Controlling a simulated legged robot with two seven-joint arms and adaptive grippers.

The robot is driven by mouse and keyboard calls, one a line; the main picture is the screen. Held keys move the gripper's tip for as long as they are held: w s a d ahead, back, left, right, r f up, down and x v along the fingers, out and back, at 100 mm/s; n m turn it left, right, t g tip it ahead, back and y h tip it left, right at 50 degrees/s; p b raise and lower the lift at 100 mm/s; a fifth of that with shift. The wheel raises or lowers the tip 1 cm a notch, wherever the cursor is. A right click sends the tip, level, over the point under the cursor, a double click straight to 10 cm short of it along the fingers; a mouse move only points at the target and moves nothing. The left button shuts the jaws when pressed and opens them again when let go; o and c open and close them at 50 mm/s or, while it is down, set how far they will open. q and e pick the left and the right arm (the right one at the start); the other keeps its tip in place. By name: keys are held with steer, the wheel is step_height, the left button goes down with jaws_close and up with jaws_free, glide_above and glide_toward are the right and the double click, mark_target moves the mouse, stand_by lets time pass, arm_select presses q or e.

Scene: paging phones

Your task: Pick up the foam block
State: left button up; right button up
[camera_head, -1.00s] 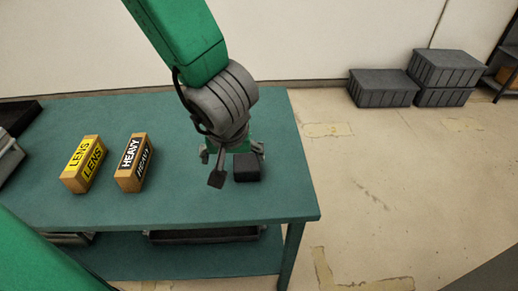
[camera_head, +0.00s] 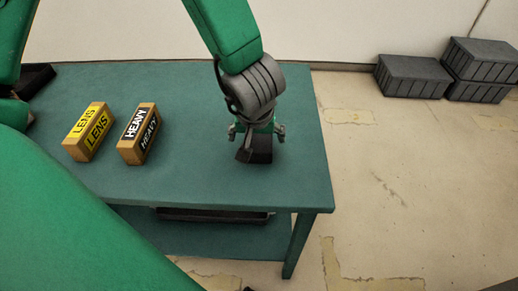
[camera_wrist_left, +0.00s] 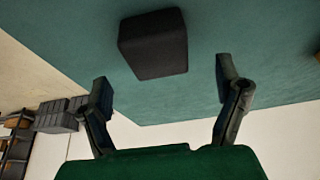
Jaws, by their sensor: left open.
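The foam block (camera_head: 263,152) is a small black block on the green table (camera_head: 200,185), near its right end. My left gripper (camera_head: 257,138) is right over it in the head view, with its fingers spread, and partly hides it. In the left wrist view the block (camera_wrist_left: 153,45) lies ahead of the open fingertips (camera_wrist_left: 164,84), roughly between them sideways. There is a visible gap between the block and each finger, and nothing is held. My right gripper is not in view.
A LENS box (camera_head: 90,132) and a HEAVY box (camera_head: 138,134) stand on the table to the left. A dark tray (camera_head: 212,215) sits on the lower shelf. Grey crates (camera_head: 413,76) stand on the floor at the right. The table between the boxes and block is clear.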

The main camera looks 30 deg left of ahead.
mark_target(258, 142)
arm_select(q)
steer(key=b+x, duration=0.2)
steer(key=x, duration=0.2)
steer(key=shift+w+f, duration=0.2)
steer(key=shift+f, duration=0.2)
steer(key=shift+r, duration=0.1)
steer(key=shift+s, duration=0.1)
steer(key=c, duration=1)
steer(key=shift+r, duration=0.1)
steer(key=shift+c, duration=0.2)
